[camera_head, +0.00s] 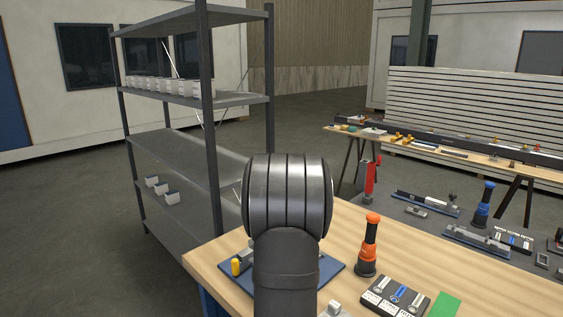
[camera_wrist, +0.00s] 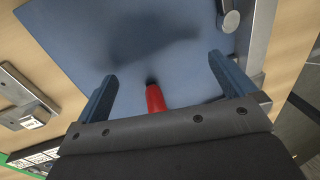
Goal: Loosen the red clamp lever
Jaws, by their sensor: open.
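The red clamp lever (camera_wrist: 155,98) shows in the wrist view as a short red bar with a dark tip. It lies between the two fingers of my gripper (camera_wrist: 162,68), with a visible gap on either side. My gripper is open, and its own body hides the lower end of the lever. A flat blue plate (camera_wrist: 75,40) lies beyond the fingers, with a dark shadow on it. In the head view my arm covers the gripper and the lever; parts of the blue plate (camera_head: 331,267) show beside the arm.
An orange and black tool (camera_head: 369,246) stands on the wooden table (camera_head: 420,255), right of my arm. Near it are a switch box (camera_head: 395,297) and a green block (camera_head: 445,304). A yellow handle (camera_head: 236,267) shows left of my arm. A metal shelf (camera_head: 180,155) stands behind.

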